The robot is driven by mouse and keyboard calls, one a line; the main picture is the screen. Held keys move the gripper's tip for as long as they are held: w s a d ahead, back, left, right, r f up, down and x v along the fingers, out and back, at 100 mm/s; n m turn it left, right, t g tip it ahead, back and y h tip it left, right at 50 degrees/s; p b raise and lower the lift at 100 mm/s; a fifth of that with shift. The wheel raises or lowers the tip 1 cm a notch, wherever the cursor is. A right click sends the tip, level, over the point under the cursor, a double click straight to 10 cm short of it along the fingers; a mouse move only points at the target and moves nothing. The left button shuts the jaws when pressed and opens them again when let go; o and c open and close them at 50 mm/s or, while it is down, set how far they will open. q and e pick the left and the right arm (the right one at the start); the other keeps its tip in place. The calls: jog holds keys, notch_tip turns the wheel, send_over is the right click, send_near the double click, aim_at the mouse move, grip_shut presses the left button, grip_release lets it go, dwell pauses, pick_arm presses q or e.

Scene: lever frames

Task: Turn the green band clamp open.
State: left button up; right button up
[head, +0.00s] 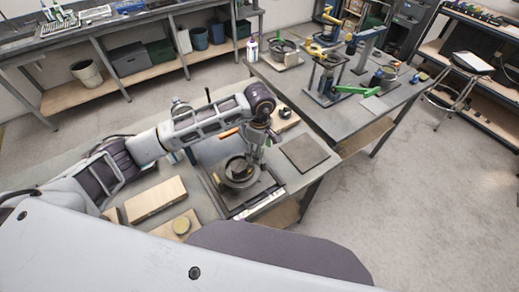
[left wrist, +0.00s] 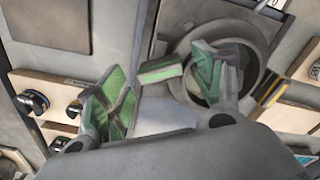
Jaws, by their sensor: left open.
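A round ring-shaped fixture (head: 238,171) with a dark centre stands on a dark base plate (head: 245,205) on the near bench. The ring also shows in the left wrist view (left wrist: 262,80), partly covered by a finger. A green block-like piece (left wrist: 160,71), perhaps part of the green band clamp, lies between my left fingers and appears apart from the left one. My left gripper (left wrist: 160,88) is open, with green-faced fingers. In the head view my left gripper (head: 255,157) is low beside the ring. The clamp's band cannot be made out. My right gripper is not in view.
Wooden blocks (head: 155,199) and a dark square plate (head: 305,153) lie around the fixture. An orange handle (head: 228,132) is close to my left arm. Another bench carries a stand with a green lever (head: 357,90). A stool (head: 462,85) stands right; the floor between is clear.

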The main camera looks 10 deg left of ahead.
pick_arm(q)
jog(key=shift+f, duration=0.45)
jog(key=shift+c, duration=0.4)
jog(key=c, duration=0.9)
jog(key=shift+c, duration=0.2)
